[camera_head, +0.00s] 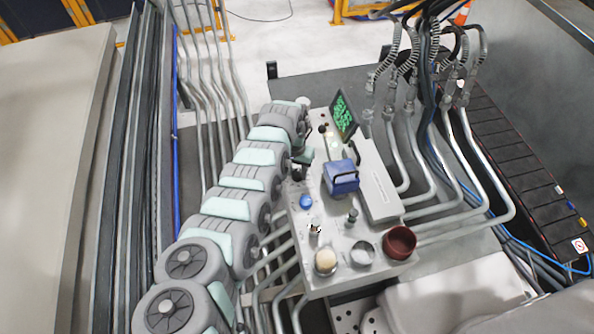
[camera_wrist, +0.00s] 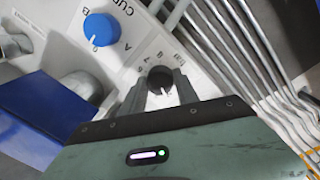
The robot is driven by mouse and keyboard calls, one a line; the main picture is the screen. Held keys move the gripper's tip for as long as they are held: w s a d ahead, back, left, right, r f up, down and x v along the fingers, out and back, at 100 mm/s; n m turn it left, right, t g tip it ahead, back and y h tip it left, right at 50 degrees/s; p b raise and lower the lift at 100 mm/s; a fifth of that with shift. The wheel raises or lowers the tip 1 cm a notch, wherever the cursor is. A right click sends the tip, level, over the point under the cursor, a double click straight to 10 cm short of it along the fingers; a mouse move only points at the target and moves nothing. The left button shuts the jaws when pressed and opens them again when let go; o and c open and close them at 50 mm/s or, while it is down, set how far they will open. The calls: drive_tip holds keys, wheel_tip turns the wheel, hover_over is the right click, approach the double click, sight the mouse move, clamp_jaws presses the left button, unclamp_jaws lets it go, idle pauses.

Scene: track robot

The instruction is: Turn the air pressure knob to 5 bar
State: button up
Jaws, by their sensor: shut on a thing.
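The air pressure knob (camera_wrist: 160,78) is small, round and black. In the wrist view it sits between the two fingertips of my gripper (camera_wrist: 161,91), which is shut on it. A small white mark shows on the knob's near side, towards the gripper. Printed figures and a label ring the knob on the white panel (camera_wrist: 135,50); they look upside down or tilted and are too small to read surely. In the head view my gripper (camera_head: 299,169) is at the left edge of the control panel (camera_head: 328,278), and the knob cannot be made out clearly there.
A blue knob (camera_wrist: 98,28) with A and B marks is beside the black knob; it also shows in the head view (camera_head: 306,202). Pipes (camera_wrist: 250,60) run close by.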

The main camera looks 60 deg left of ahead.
clamp_jaws()
drive_tip(key=shift+m+p, duration=0.3)
drive_tip(key=shift+m, duration=0.7)
drive_tip(key=m, duration=0.2)
drive_tip(key=shift+m, duration=0.3)
drive_tip(key=m, duration=0.4)
drive_tip(key=shift+a+m, duration=0.15)
drive_tip(key=shift+m, duration=0.15)
drive_tip(key=m+b, duration=0.1)
drive_tip(key=m, duration=0.4)
drive_tip(key=shift+w+g, duration=0.1)
drive_tip(key=shift+g, duration=0.2)
drive_tip(key=m, duration=0.5)
drive_tip(key=shift+f+m, duration=0.1)
drive_tip(key=shift+m, duration=0.3)
drive_tip(key=shift+a, duration=0.1)
